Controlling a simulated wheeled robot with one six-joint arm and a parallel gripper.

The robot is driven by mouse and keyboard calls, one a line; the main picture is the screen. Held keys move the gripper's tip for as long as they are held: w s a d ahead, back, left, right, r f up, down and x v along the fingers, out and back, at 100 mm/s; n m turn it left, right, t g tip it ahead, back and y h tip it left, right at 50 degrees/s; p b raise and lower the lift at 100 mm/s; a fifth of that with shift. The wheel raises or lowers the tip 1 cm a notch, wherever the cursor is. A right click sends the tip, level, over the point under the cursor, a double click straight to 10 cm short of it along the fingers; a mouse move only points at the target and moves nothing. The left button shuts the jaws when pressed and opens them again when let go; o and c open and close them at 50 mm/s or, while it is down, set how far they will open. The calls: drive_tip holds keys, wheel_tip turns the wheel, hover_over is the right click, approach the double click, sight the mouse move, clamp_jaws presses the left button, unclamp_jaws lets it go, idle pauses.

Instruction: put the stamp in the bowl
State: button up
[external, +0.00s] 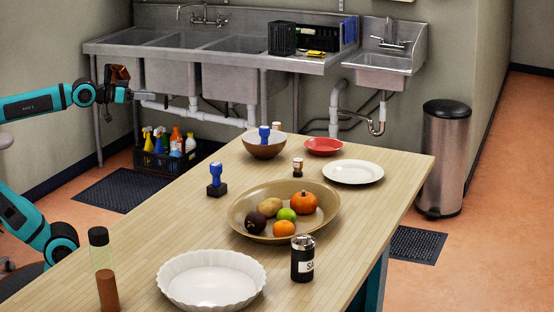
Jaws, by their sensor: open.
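A stamp (216,182) with a blue handle and dark base stands upright on the table, left of the large fruit bowl. A second blue handle (264,133), much like a stamp's, sticks up from the small brown bowl (266,151) at the table's far end; its lower part is hidden by the rim. My gripper (142,96) is open and empty. It is up at the left, in front of the sinks in the picture, well away from both blue handles.
A large tan bowl (240,229) holds fruit. A white fluted dish (211,292), black-and-white canister (302,260), tall bottle (104,270), small jar (298,168), white plate (353,172) and red dish (323,146) stand around it. The table's left middle (160,225) is clear.

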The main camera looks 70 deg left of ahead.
drive_tip(key=shift+m+t, duration=0.7)
drive_tip(key=shift+m, duration=0.1)
drive_tip(key=s, duration=0.1)
drive_tip(key=s+f, duration=0.1)
drive_tip(key=s, duration=0.2)
drive_tip(key=shift+a+f, duration=0.15)
drive_tip(key=shift+f, duration=0.15)
